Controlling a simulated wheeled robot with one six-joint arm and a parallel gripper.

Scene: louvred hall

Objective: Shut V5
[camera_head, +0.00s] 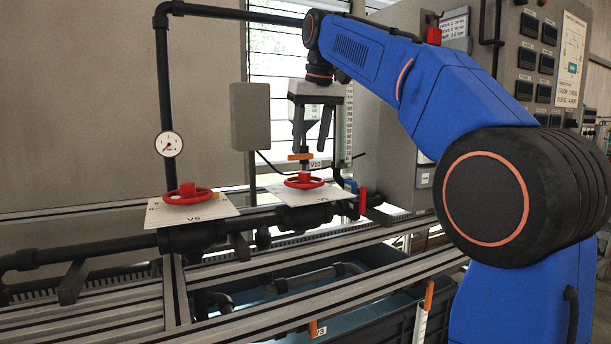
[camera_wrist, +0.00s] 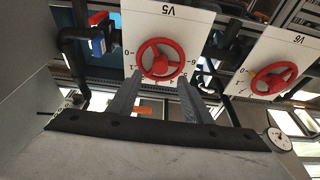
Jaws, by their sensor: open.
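The V5 valve is a red handwheel (camera_head: 304,181) on a white plate in the middle of the head view. In the wrist view, its plate (camera_wrist: 190,25) with an upside-down "V5" label and a numbered scale surrounds the red wheel (camera_wrist: 160,59). My gripper (camera_head: 311,132) points down above this wheel, apart from it in the head view. In the wrist view, its two grey fingers (camera_wrist: 160,84) are spread and empty, with tips near the wheel's lower rim. The wheel's exact setting is too small to read.
A similar red wheel, V6 (camera_head: 187,194), stands left of V5. A gauge (camera_head: 168,144) is on the pipe at left. An orange handle (camera_head: 300,157) tagged V10 is close behind V5. Rails and a tank lie below.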

